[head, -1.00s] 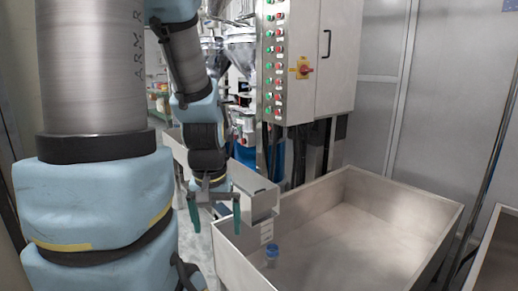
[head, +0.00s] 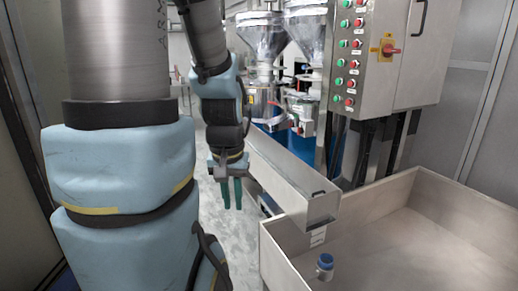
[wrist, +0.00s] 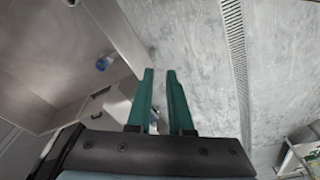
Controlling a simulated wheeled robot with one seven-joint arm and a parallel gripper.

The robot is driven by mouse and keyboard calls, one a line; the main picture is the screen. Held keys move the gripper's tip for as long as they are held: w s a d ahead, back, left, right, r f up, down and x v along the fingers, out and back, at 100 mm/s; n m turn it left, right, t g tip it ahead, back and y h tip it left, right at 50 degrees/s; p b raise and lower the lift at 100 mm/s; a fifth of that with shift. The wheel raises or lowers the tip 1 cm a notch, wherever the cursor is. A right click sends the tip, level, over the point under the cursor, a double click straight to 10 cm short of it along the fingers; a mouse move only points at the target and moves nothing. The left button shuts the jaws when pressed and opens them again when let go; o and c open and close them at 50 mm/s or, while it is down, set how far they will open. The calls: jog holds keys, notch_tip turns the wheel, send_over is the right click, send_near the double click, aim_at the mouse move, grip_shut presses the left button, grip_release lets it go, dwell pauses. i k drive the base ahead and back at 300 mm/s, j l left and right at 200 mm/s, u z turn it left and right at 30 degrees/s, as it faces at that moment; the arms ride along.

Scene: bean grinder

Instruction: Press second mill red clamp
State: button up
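Two steel mills stand at the back in the head view, a left one (head: 262,93) and a right one (head: 303,110), each under a shiny hopper. Small red parts show around the mills' bodies. They are too small to tell which is a clamp or how it sits. My gripper (head: 231,194) hangs pointing down, in front of and below the mills and left of the long steel trough, touching nothing. Its two green fingers, also in the wrist view (wrist: 159,75), are close together with a narrow empty gap between them.
A steel trough (head: 290,178) runs from the mills toward a large open bin (head: 395,190). A blue-capped container (head: 325,266) stands in the bin. A control cabinet with red and green buttons (head: 352,60) is at the right. Grey floor (wrist: 200,60) beneath my gripper is clear.

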aim_at(271, 103)
jog(key=i+u, duration=0.4)
jog(key=i, duration=1.6)
jog(key=i+j+z, duration=0.1)
jog(key=i+z, duration=0.15)
jog(key=i, duration=0.2)
jog(key=i+j+z, duration=0.25)
jog(key=i, duration=0.2)
jog(key=i+j+z, duration=0.25)
jog(key=i, duration=0.15)
jog(key=i+j+z, duration=0.5)
jog(key=l, duration=0.1)
